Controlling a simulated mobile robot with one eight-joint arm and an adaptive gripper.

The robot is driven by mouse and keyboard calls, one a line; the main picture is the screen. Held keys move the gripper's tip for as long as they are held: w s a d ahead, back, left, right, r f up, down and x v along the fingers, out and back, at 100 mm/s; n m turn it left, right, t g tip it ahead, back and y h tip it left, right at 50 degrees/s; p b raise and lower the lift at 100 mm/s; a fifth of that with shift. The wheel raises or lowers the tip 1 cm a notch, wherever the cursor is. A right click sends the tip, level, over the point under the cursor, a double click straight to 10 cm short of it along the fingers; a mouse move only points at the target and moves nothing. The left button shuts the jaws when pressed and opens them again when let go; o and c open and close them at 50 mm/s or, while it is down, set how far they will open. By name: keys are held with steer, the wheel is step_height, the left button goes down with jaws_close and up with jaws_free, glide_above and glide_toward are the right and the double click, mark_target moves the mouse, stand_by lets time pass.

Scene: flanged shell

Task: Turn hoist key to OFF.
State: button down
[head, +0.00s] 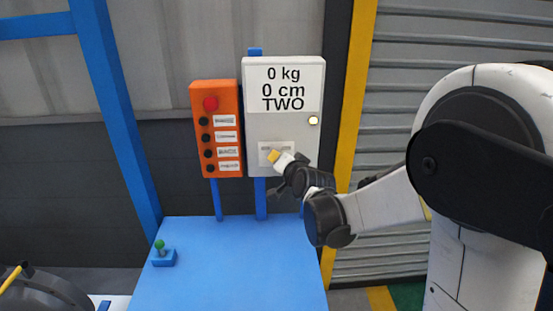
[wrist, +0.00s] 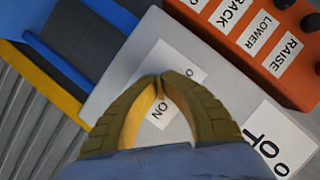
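The white hoist box (head: 285,128) stands upright and reads "0 kg", "0 cm" and "TWO". Its pale key label (head: 264,147) is low on the front, partly covered by my gripper (head: 273,156). In the wrist view, the fingertips of my gripper (wrist: 162,76) come together over the key label (wrist: 155,57). "ON" shows between the bowed fingers, and an "O" shows beyond the right finger. The hoist key itself is not visible. The fingertips cover the middle of the label, so I cannot tell whether the key is between them.
An orange control box (head: 228,131) with a red button and several black buttons stands left of the white box. Below is a blue table (head: 225,260) with a small green-knobbed lever (head: 160,248). A yellow post (head: 350,100) rises to the right.

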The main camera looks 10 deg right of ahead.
steer(key=n+g+h+p, duration=0.1)
steer(key=n+h, duration=0.1)
steer(key=n, duration=0.1)
steer(key=shift+n, duration=0.4)
steer(key=n+h, duration=0.2)
steer(key=n, duration=0.1)
steer(key=shift+n+g+h, duration=0.3)
steer(key=shift+g+h, duration=0.1)
steer(key=n+h+b, duration=0.2)
steer(key=n+h, duration=0.1)
steer(key=n, duration=0.1)
steer(key=shift+d+n, duration=0.1)
steer(key=shift+n, duration=0.2)
stand_by(0.3)
steer(key=c, duration=1.6)
jaws_free()
